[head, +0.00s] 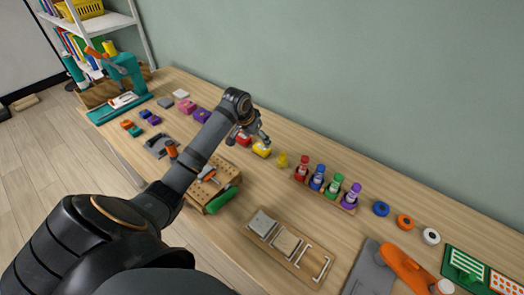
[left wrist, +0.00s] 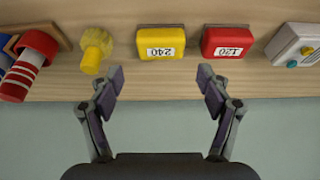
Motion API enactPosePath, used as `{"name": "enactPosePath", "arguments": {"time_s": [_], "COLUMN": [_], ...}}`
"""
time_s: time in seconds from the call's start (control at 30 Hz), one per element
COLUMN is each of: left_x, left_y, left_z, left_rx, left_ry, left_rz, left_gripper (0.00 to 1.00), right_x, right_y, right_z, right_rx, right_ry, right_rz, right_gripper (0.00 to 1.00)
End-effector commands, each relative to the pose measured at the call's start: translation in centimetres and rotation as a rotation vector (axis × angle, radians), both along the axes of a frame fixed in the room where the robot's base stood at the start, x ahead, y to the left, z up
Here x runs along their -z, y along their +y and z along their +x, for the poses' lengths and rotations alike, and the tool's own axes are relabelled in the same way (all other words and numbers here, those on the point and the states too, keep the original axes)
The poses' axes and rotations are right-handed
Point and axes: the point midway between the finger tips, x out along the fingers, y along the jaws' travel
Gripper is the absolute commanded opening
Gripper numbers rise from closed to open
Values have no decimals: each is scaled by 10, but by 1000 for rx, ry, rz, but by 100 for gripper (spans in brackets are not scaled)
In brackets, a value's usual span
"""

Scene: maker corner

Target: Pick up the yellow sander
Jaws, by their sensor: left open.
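The yellow sander (head: 261,151) lies on the wooden bench near the wall. In the left wrist view the yellow sander (left wrist: 160,42) carries a white label reading 240. My left gripper (head: 257,137) is above the back of the bench, close to the sander. In the left wrist view the left gripper (left wrist: 160,82) is open and empty, and the sander lies beyond its fingertips, roughly centred between them. I cannot tell the exact gap. My right gripper is in neither view.
A red sander (left wrist: 227,41) labelled 120 sits close beside the yellow one. A yellow knobbed piece (left wrist: 96,48) stands on the other side. A rack of coloured bottles (head: 328,188) is further right. A pegboard block (head: 207,184) is nearer the front edge. The wall (head: 370,80) runs behind.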

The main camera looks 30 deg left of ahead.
Motion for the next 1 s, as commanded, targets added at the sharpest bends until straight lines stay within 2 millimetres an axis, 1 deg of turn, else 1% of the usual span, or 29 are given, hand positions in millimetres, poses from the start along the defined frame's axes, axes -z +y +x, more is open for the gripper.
{"name": "enactPosePath", "arguments": {"time_s": [0.03, 0.1, 0.2, 0.3, 0.37, 0.53, 0.6, 0.7, 0.87, 0.9, 1.0], "left_x": [8, 17, 22, 24, 29, 58, 66, 72, 72, 72, 72], "left_y": [-1, -1, -1, -1, -1, -2, -1, -2, -1, -1, -1], "left_z": [3, 7, 10, 10, 11, 21, 25, 27, 27, 27, 27], "left_rx": [-2, -1, -1, 0, -1, -1, -2, 0, 1, 1, 0], "left_ry": [1, 0, -1, -1, 2, 2, 1, -1, -1, -1, 0], "left_rz": [-3, -4, 0, 1, -2, -3, -1, 0, 1, 1, 1], "left_gripper": [77, 77, 77, 77, 77, 77, 77, 77, 77, 76, 62], "right_x": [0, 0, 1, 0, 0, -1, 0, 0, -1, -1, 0], "right_y": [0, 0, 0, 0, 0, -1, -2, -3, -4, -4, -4], "right_z": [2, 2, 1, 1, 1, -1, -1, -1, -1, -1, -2], "right_rx": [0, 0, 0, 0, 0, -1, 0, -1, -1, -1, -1], "right_ry": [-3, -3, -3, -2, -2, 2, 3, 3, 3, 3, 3], "right_rz": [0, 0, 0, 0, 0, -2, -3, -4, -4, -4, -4], "right_gripper": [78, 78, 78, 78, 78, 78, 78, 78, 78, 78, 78]}}
